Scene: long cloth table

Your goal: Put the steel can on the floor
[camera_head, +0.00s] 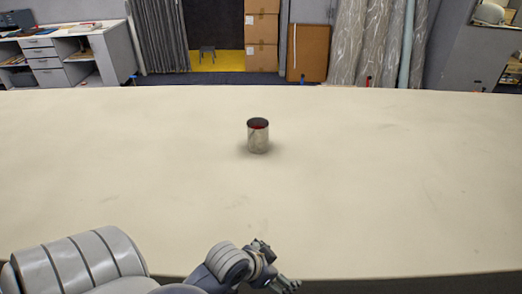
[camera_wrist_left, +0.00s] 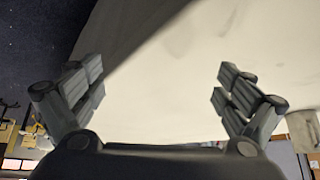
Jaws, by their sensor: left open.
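The steel can (camera_head: 258,137) stands upright near the middle of the long table (camera_head: 130,160), with its open top showing a reddish inside. My left gripper (camera_head: 277,264) is at the table's near edge, well short of the can and apart from it. In the left wrist view my left gripper (camera_wrist_left: 160,92) shows two fingers spread wide with nothing between them. The pale table surface (camera_wrist_left: 175,60) lies beyond the fingers. A greyish shape at the right edge of that view is partly cut off, and I cannot tell what it is. My right gripper is not in view.
The tabletop around the can is clear. Behind the table, a dark floor strip (camera_head: 215,79) shows, with stacked cardboard boxes (camera_head: 262,35), a small stool (camera_head: 207,52), a brown panel (camera_head: 308,53) and a white desk with drawers (camera_head: 60,55) further back.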

